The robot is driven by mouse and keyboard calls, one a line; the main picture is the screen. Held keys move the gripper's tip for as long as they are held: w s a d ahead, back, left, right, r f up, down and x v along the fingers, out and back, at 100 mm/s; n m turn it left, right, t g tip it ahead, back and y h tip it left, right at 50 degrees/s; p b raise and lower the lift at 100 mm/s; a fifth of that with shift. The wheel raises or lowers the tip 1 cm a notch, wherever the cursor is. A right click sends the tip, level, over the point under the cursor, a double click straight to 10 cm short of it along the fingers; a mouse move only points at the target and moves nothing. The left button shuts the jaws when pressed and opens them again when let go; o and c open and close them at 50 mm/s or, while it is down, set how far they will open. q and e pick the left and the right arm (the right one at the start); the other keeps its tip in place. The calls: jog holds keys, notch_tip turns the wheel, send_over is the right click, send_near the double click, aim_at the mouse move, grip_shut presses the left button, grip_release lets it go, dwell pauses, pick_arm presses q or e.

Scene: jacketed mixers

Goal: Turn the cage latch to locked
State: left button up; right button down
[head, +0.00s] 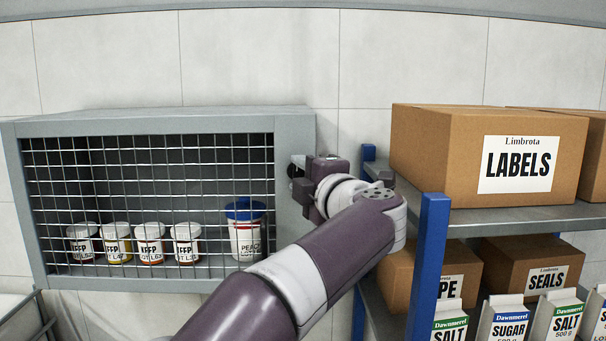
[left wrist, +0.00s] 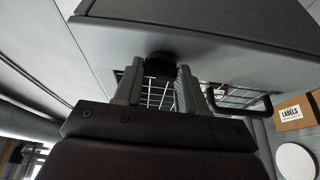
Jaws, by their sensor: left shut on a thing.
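The wall cage (head: 150,122) is a grey box with a wire mesh front, and its door looks closed. The cage latch (head: 297,168) is a small dark part on the right side of the cage front, mostly covered by my gripper. My left gripper (head: 303,181) is at this latch, with the arm reaching up from below. In the left wrist view, the fingers of the left gripper (left wrist: 158,82) are shut on the dark round latch knob (left wrist: 159,64). The angle of the latch cannot be told. My right gripper is in neither view.
Several small jars (head: 150,243) and a blue-lidded tub (head: 244,232) stand inside the cage. A shelf with a blue post (head: 428,250) is close to the right of my arm and holds a LABELS box (head: 488,150) and cartons. A black handle (left wrist: 243,108) shows in the left wrist view.

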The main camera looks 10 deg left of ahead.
pick_arm(q)
jog(key=shift+n, duration=0.3)
dwell(0.4)
jog(key=o, duration=1.1)
jog(key=shift+c, duration=0.2)
jog(key=shift+s+d, duration=0.15)
jog(key=shift+s, duration=0.05)
jog(key=b+v, duration=0.5)
jog(key=v, duration=0.7)
jog(key=shift+r, duration=0.25)
